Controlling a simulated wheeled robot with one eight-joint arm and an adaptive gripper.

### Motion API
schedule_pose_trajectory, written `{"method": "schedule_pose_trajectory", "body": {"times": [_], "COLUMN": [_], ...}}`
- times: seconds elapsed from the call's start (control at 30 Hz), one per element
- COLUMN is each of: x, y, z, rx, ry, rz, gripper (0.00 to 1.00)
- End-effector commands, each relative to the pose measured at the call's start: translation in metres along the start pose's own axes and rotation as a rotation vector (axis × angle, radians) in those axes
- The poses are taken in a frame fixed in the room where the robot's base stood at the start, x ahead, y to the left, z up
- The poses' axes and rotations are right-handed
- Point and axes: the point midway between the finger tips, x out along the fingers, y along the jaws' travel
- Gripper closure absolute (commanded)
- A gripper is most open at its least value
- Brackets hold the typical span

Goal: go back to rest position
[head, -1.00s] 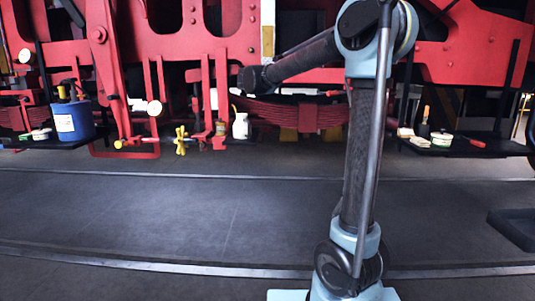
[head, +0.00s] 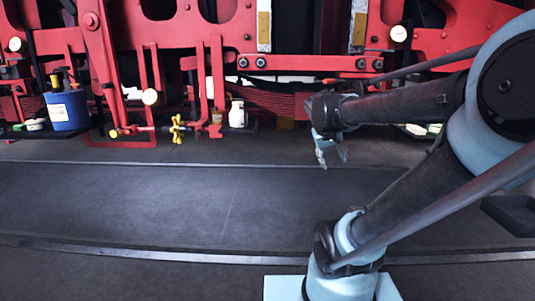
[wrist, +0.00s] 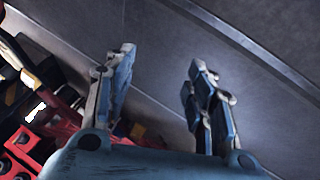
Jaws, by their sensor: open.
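My gripper (head: 331,156) hangs in front of the red locomotive frame in the head view, fingers pointing down toward the dark floor. In the wrist view my gripper (wrist: 160,90) has its two blue and grey fingers spread apart, with nothing between them but floor. It is open and empty, and touches nothing that I can see. My arm reaches in from the right side of the head view and bends back left to the gripper.
The red locomotive frame (head: 310,63) spans the back. A blue bucket (head: 67,110) with tools stands on a dark shelf at left. A yellow valve handle (head: 177,129) and a white bottle (head: 237,114) are near the middle. The dark floor (head: 180,195) in front is clear.

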Motion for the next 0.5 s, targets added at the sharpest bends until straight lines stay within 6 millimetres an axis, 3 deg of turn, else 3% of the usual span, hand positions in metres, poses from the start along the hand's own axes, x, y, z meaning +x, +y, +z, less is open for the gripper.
{"method": "schedule_pose_trajectory", "body": {"times": [0.03,0.1,0.3,0.5], "x": [0.005,0.01,0.021,0.025], "y": [-0.005,-0.017,-0.056,-0.088], "z": [0.027,0.061,0.147,0.194], "rx": [0.02,0.042,0.099,0.128], "ry": [-0.035,-0.083,-0.201,-0.262], "rz": [-0.03,-0.081,-0.23,-0.336], "gripper": [0.5,0.5,0.5,0.5]}}
